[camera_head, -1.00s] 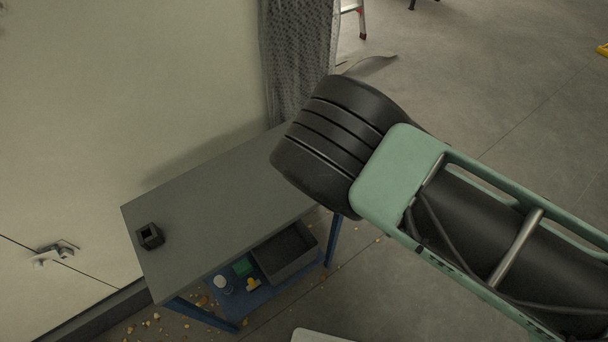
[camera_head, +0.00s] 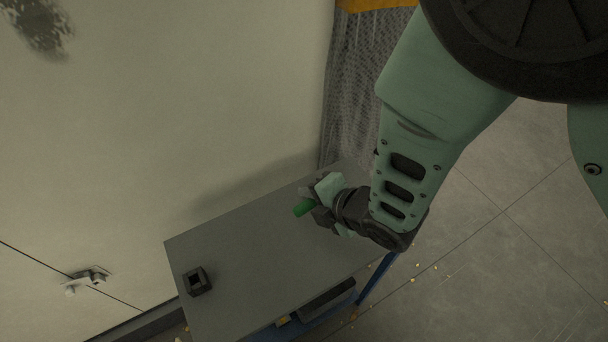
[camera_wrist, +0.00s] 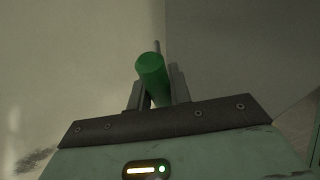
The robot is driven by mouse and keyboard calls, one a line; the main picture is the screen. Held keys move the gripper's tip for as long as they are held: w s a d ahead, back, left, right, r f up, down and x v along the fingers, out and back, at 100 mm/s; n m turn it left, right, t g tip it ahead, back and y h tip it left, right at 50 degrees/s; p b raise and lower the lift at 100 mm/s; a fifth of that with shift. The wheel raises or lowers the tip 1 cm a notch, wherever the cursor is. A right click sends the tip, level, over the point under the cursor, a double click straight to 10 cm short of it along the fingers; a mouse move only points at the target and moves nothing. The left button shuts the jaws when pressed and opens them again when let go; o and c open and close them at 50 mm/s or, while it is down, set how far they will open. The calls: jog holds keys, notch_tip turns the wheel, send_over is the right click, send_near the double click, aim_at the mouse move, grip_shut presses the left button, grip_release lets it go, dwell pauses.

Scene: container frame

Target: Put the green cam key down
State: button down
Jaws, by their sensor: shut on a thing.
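The green cam key (camera_head: 304,207) is a green cylinder held at the end of my gripper (camera_head: 316,203), over the far right part of the grey table (camera_head: 235,250). In the wrist view the green cam key (camera_wrist: 152,75) sits between the two fingers of my gripper (camera_wrist: 154,95), with a thin grey rod showing beyond its far end. My gripper is shut on it. I cannot tell exactly how high the key is above the tabletop.
A small black square holder (camera_head: 196,281) with an opening on top stands near the table's left end. A wall borders the table's back, and a grey curtain (camera_head: 365,80) hangs behind my arm. A dark bin (camera_head: 322,306) shows under the tabletop. The tabletop's middle is clear.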

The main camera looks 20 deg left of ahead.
jog(key=shift+w+a, duration=0.2)
jog(key=shift+a, duration=0.25)
jog(key=shift+f, duration=0.1)
jog(key=b, duration=0.7)
send_over(308, 230)
notch_tip(308, 230, down, 10)
jog(key=shift+r, duration=0.15)
jog(key=c, duration=1.5)
grip_release()
jog(key=shift+o, duration=0.2)
jog(key=p+v, duration=0.3)
jog(key=v, duration=0.5)
jog(key=shift+r, duration=0.15)
